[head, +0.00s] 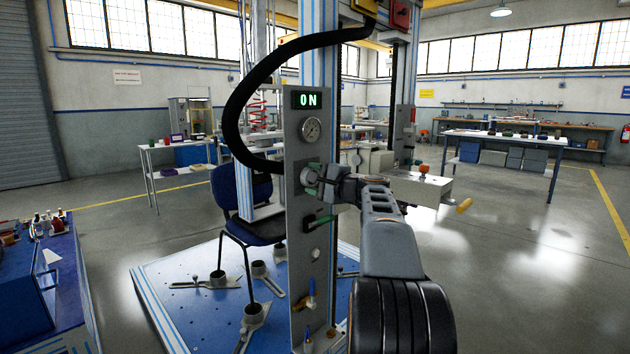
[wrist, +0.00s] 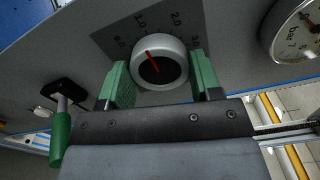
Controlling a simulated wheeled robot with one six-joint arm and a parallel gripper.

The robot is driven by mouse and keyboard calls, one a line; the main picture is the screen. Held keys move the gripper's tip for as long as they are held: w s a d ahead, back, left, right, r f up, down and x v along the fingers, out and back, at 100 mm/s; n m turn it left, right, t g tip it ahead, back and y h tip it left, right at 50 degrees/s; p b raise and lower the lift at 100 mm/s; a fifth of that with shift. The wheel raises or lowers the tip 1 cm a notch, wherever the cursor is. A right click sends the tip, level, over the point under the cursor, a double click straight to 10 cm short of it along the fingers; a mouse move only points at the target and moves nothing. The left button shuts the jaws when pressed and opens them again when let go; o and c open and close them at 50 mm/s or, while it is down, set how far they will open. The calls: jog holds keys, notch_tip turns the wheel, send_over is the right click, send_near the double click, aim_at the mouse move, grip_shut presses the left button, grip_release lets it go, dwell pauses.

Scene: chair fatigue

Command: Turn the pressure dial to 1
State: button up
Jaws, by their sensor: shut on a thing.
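The pressure dial (wrist: 172,50) is a round, light grey knob with a dark face and a red pointer, on a dark scale plate (wrist: 118,30) marked 0.0 to 3.0. The pointer aims up and left, close to the 1.0 mark. My gripper (wrist: 161,66) has its green fingers on either side of the knob and is shut on it. In the head view, my gripper (head: 322,180) reaches the tall grey control panel (head: 302,270) from the right and partly hides the dial (head: 309,175).
A round pressure gauge (head: 311,129) and a lit ON display (head: 306,100) are above the dial. A green-handled lever (head: 320,222) sits below it; its handle (wrist: 60,138) is near my left finger in the wrist view. A thick black hose (head: 238,95) curves left of the panel, near a blue chair (head: 228,195).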

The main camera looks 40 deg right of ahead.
jog(key=o, duration=0.9)
jog(key=s, duration=0.4)
jog(key=s+d, duration=0.1)
jog(key=s, duration=0.4)
jog(key=s+d, duration=0.1)
jog(key=s, duration=0.3)
jog(key=shift+s+d, duration=0.2)
jog(key=shift+s, duration=0.1)
